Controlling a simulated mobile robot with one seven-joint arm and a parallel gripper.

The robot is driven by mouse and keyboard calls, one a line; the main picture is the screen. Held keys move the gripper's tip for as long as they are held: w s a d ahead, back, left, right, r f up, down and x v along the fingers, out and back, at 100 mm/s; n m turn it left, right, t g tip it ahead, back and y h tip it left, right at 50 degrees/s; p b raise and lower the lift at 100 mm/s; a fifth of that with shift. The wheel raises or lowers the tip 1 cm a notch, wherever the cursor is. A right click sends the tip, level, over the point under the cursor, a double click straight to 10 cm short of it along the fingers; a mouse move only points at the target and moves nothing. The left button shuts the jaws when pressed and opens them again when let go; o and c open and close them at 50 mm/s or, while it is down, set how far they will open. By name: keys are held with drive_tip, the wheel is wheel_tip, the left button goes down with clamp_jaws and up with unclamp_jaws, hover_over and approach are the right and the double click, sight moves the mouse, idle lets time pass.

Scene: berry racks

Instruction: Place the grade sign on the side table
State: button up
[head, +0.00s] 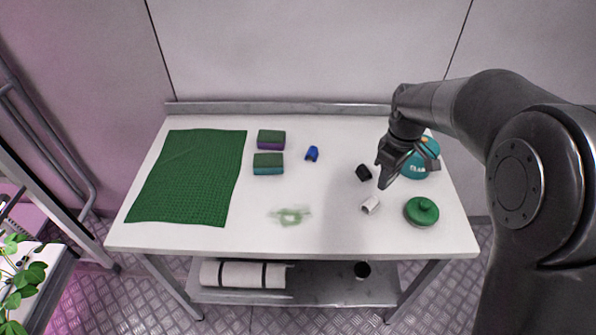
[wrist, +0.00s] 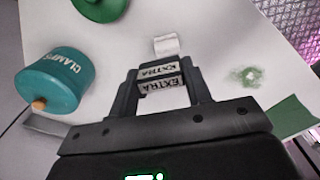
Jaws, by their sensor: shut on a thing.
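The grade sign (wrist: 161,85) sits between my fingers in the wrist view. It is a small pale piece with dark edges and two faces lettered EXTRA. My gripper (wrist: 160,82) is shut on it. In the head view my gripper (head: 382,178) is over the right part of the white table (head: 320,232), and a small dark piece (head: 363,173) shows beside the fingers. I cannot tell whether this piece is the held sign, or whether the sign touches the table.
A small white piece (head: 370,204) lies in front of the gripper. A teal CLAMPS pot (wrist: 54,82) and a green lidded dish (head: 421,211) stand close by. Two sponges (head: 269,163), a blue item (head: 312,153), a green smear (head: 290,215) and a green cloth (head: 190,175) lie leftward.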

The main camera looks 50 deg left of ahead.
hover_over(340, 196)
wheel_tip(340, 196, down, 7)
drive_tip(key=shift+f, duration=0.2)
drive_tip(key=shift+a+f, duration=0.1)
drive_tip(key=shift+f, duration=1.9)
drive_tip(key=shift+f, duration=0.2)
drive_tip(key=o, duration=1)
drive_tip(key=shift+c, duration=0.2)
wheel_tip(340, 196, up, 12)
drive_tip(key=shift+r, duration=0.2)
